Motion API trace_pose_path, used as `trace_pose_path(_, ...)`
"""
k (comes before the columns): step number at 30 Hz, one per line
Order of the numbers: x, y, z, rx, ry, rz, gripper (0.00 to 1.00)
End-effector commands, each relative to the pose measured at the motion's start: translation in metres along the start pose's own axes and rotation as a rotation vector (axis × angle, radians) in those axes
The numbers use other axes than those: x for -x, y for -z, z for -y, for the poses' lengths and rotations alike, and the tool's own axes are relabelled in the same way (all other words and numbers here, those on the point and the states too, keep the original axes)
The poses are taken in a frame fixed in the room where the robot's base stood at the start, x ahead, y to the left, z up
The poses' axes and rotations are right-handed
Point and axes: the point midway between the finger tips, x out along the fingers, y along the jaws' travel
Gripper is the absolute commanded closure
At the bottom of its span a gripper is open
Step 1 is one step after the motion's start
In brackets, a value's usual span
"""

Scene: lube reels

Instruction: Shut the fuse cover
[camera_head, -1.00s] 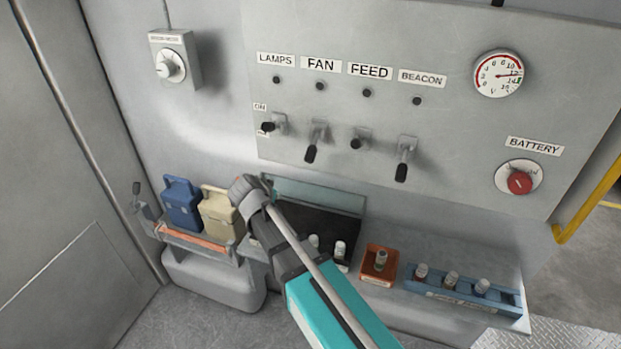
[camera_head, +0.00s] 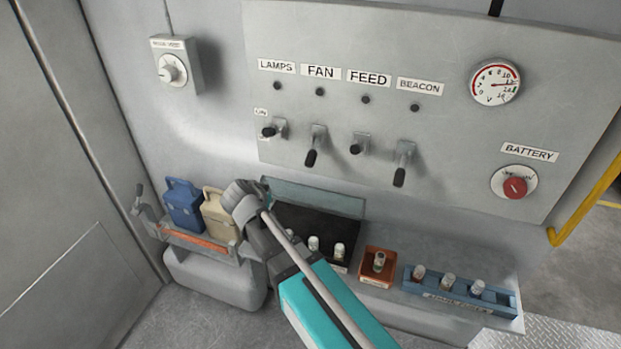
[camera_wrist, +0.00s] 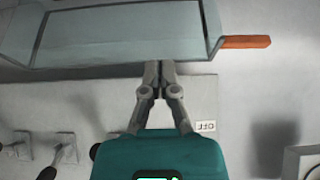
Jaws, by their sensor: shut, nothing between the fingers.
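The fuse cover (camera_head: 325,196) is a pale, see-through lid. It stands open, tilted up at the back of the dark fuse box (camera_head: 325,228), where a few pale fuses show. In the wrist view the cover (camera_wrist: 115,38) spans the top of the picture. My gripper (camera_wrist: 160,66) is shut and empty, its fingertips together at the cover's near edge. I cannot tell whether they touch it. In the head view my wrist hides the left end of the box and cover, and my fingertips are not clear.
Switch levers (camera_head: 311,150) stick out from the panel above the cover. Blue (camera_head: 184,205) and cream (camera_head: 217,212) cans stand left of my wrist. An orange block (camera_head: 378,264) and a blue fuse rack (camera_head: 462,292) sit to the right. An orange strip (camera_wrist: 246,42) shows beside the cover.

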Motion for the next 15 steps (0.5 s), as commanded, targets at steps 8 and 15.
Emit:
trace_pose_path(8, 0.022, -0.001, 0.000, 0.001, 0.002, 0.000, 1.00)
trace_pose_path(15, 0.033, -0.002, 0.000, 0.000, 0.001, 0.000, 1.00)
